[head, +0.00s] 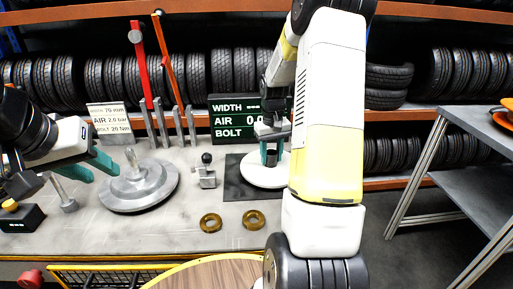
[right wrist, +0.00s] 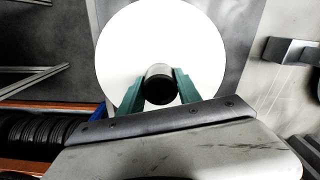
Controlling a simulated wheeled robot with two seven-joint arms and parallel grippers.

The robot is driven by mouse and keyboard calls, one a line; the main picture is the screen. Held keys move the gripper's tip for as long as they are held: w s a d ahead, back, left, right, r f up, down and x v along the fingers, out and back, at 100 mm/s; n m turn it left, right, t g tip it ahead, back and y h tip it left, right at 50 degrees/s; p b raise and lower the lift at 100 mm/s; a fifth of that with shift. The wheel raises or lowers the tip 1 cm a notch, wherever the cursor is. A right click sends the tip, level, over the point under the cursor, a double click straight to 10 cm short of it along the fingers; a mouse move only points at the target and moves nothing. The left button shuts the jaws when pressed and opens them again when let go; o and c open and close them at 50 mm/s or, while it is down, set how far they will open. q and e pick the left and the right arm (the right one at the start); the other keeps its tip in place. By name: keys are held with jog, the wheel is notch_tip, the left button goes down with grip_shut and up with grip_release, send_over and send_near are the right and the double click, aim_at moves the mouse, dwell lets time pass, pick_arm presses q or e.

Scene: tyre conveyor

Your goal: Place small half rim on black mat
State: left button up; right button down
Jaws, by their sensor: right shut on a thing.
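The small half rim, a white disc with a central post (head: 262,177), is at the black mat (head: 234,188) in the head view. In the right wrist view the white disc (right wrist: 122,45) fills the middle, with its dark-ended post (right wrist: 160,86) between the fingers. My right gripper (head: 271,160) is shut on that post from above; its green fingers also show in the right wrist view (right wrist: 160,88). The disc overlaps the mat; I cannot tell whether it touches it or hangs just above. My left gripper (head: 94,168) is open and empty, left of the grey stepped disc.
The grey stepped disc (head: 140,187) lies on the table at the left. A small block with a knob (head: 207,172) stands left of the mat. Two brass rings (head: 254,219) lie in front. A display (head: 233,119) and upright tools stand behind.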

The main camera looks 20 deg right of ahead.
jog(key=c, duration=0.8)
grip_release()
jog(key=shift+c, duration=0.2)
notch_tip(320, 180, up, 12)
jog(key=s+a+r+t, duration=0.3)
jog(key=s+a+r, duration=0.4)
jog(key=s+r, duration=0.15)
jog(key=s+a+t+y, duration=0.1)
jog(key=s+a, duration=0.3)
jog(key=s, duration=0.3)
jog(key=s+a+t+y, duration=0.1)
jog(key=s+a+t, duration=0.1)
jog(key=s, duration=0.5)
jog(key=shift+a+r+n, duration=0.3)
jog(key=shift+a+r, duration=0.15)
jog(key=shift+a, duration=0.4)
